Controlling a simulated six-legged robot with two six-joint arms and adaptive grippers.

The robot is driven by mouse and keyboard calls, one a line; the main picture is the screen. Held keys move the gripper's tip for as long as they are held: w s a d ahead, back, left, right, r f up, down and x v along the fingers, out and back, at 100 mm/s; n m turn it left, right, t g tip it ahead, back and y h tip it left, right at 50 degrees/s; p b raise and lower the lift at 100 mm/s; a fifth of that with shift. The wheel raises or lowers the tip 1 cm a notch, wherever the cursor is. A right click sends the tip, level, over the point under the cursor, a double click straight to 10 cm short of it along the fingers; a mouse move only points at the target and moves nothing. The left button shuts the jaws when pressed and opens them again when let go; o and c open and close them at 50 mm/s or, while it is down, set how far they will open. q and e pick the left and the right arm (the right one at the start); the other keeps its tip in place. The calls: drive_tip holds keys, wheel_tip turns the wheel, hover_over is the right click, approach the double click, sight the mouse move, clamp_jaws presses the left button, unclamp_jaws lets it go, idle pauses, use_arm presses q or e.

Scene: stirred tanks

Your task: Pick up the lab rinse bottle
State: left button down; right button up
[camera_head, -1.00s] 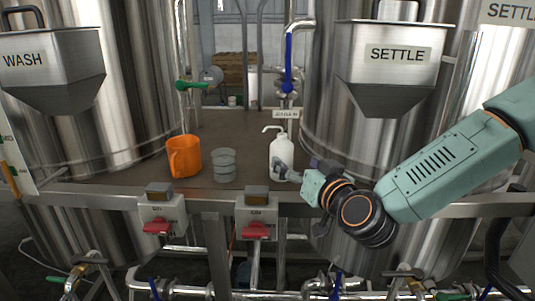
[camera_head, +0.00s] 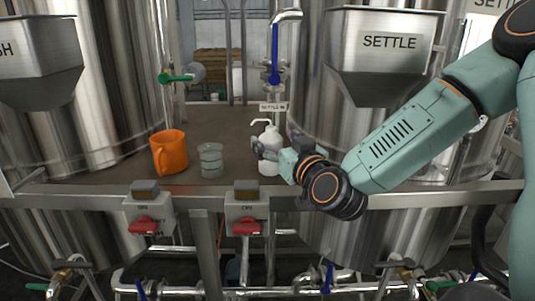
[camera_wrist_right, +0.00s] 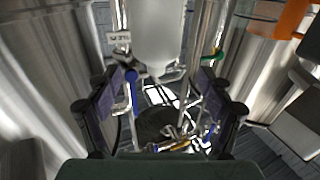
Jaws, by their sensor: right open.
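The white lab rinse bottle (camera_head: 268,167) with a bent spout stands upright on the brown bench top between the tanks. In the right wrist view it is a white body (camera_wrist_right: 158,35) at the top centre, cut off by the edge. My right gripper (camera_head: 262,150) is at the bottle's middle height and hides part of it. In the wrist view my right gripper (camera_wrist_right: 162,92) has its two fingers wide apart, with nothing gripped between them. Whether a finger touches the bottle cannot be told. My left gripper is not in view.
A metal rail (camera_head: 85,190) with two red-switch boxes runs along the front. Steel tanks flank the bench, and a blue-handled pipe (camera_head: 275,55) rises behind the bottle.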

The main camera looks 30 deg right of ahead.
sight(274, 134)
drive_tip(key=w, duration=0.1)
drive_tip(key=w+d, duration=0.1)
drive_tip(key=w, duration=0.1)
drive_tip(key=shift+w+d+b, duration=0.2)
drive_tip(key=shift+w+b, duration=0.1)
drive_tip(key=shift+b, duration=0.1)
drive_tip(key=shift+w+a, duration=0.25)
drive_tip(key=shift+w, duration=0.3)
drive_tip(key=shift+s+d, duration=0.25)
drive_tip(key=shift+d, duration=0.05)
drive_tip(key=shift+c, duration=1.2)
drive_tip(key=shift+w+a, duration=0.25)
drive_tip(key=c, duration=0.4)
drive_tip(key=shift+s+d, duration=0.15)
drive_tip(key=shift+d, duration=0.05)
drive_tip(key=c, duration=0.5)
drive_tip(key=shift+a, duration=0.15)
clamp_jaws()
